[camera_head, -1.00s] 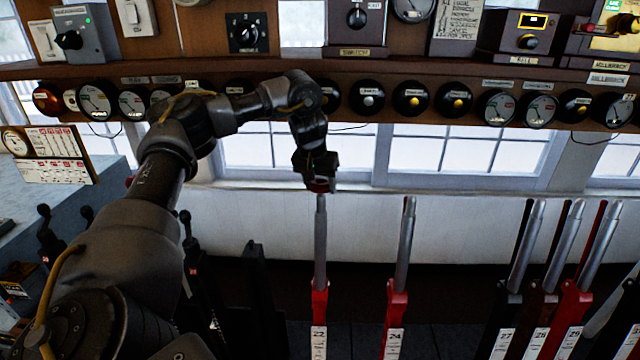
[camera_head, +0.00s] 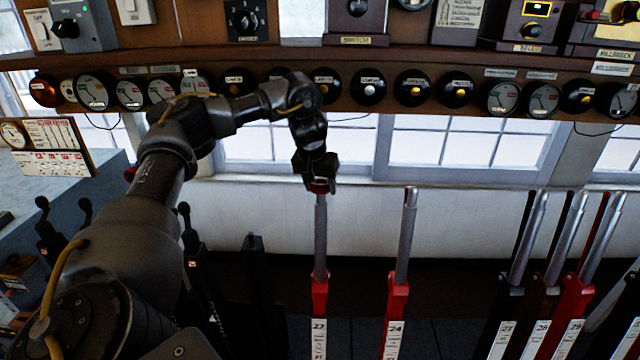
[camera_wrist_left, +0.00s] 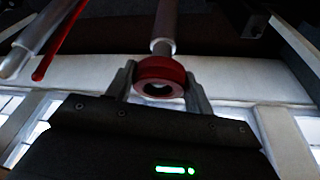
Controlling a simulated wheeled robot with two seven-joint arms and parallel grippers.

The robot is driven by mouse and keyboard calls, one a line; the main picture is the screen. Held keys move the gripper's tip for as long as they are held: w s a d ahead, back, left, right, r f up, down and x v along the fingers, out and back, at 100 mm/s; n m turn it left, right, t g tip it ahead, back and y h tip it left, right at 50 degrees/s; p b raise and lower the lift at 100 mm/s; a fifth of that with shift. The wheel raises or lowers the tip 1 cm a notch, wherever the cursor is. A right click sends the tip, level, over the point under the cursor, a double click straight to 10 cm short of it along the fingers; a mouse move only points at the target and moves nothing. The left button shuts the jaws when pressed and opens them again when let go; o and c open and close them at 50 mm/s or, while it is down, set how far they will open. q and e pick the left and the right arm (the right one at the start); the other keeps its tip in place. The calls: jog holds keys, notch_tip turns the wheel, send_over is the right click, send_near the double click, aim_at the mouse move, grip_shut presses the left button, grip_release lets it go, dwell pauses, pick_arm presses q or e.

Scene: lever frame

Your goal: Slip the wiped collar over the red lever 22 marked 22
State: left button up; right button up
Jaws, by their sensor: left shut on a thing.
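The red lever 22 (camera_head: 319,290) stands upright below my left arm, with a bare steel upper handle and a white plate marked 22. My left gripper (camera_head: 320,183) is shut on the red collar (camera_head: 319,189) right at the handle's top end. In the left wrist view the collar (camera_wrist_left: 160,77) sits between the two fingers of the gripper (camera_wrist_left: 158,88), its hole facing the camera. The steel handle (camera_wrist_left: 163,30) runs away directly behind it. I cannot tell whether the collar is around the tip or just above it. My right gripper is not in view.
Red lever 24 (camera_head: 397,295) stands close to the right, with free room between. Levers 27, 28 and 29 (camera_head: 575,300) stand farther right. Black levers (camera_head: 200,285) are at left. A shelf (camera_head: 430,122) with dials and knobs runs behind above the windows.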

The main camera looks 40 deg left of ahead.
pick_arm(q)
jog(key=shift+s+d+f+b, duration=0.15)
jog(key=shift+f+b, duration=0.75)
jog(key=shift+f, duration=0.5)
jog(key=shift+c, duration=0.2)
jog(key=o, duration=1.2)
jog(key=shift+c, duration=0.2)
jog(key=shift+r, duration=0.15)
jog(key=p+v, duration=0.2)
jog(key=p, duration=0.1)
jog(key=shift+r, duration=0.1)
jog(key=shift+p+v, duration=0.45)
jog(key=shift+v, duration=0.6)
jog(key=v, duration=0.5)
